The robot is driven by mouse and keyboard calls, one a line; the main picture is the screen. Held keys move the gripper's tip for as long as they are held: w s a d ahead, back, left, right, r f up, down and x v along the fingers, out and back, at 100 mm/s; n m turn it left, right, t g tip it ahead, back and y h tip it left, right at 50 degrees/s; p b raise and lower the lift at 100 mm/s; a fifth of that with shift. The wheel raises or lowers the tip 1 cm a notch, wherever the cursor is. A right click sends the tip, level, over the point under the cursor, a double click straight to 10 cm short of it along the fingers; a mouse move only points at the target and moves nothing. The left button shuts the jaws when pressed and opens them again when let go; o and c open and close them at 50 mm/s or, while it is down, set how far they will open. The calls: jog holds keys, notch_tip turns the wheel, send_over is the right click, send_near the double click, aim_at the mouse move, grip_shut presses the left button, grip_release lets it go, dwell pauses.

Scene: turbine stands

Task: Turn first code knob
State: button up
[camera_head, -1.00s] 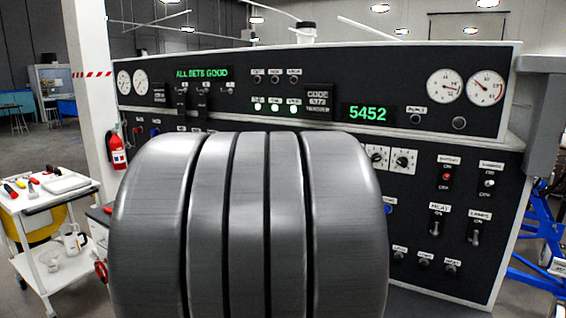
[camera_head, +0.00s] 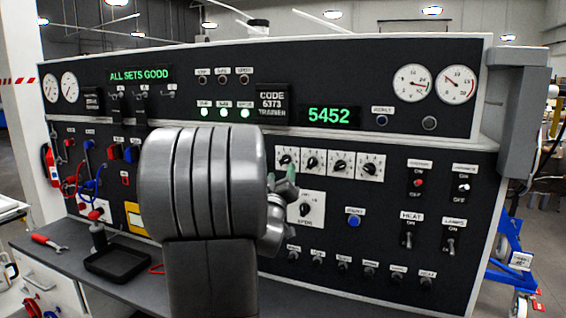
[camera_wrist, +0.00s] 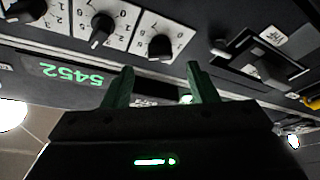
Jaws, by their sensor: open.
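The first code knob (camera_head: 287,160) is the leftmost of the row of black knobs on white dial plates, on the black panel under the green 5452 display (camera_head: 329,116). In the upside-down wrist view this knob (camera_wrist: 160,46) lies just beyond and between my fingertips, its pointer tilted. My gripper (camera_wrist: 160,68) is open and empty, with two green fingers apart. In the head view my gripper (camera_head: 281,177) is just below the first knob, partly hidden by my arm. I cannot tell whether a finger touches the knob.
Beside it are the second (camera_head: 314,162), third (camera_head: 342,165) and fourth (camera_head: 371,169) knobs. A larger dial knob (camera_head: 305,209) sits below. A placard (camera_head: 272,102) reads CODE 6373. A black tray (camera_head: 117,263) and red-handled wrench (camera_head: 47,242) lie on the bench.

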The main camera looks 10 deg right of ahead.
aim_at(284, 163)
jog(key=p+x, duration=0.1)
jog(key=x, duration=0.4)
jog(key=shift+w, duration=0.1)
jog(key=c, duration=1)
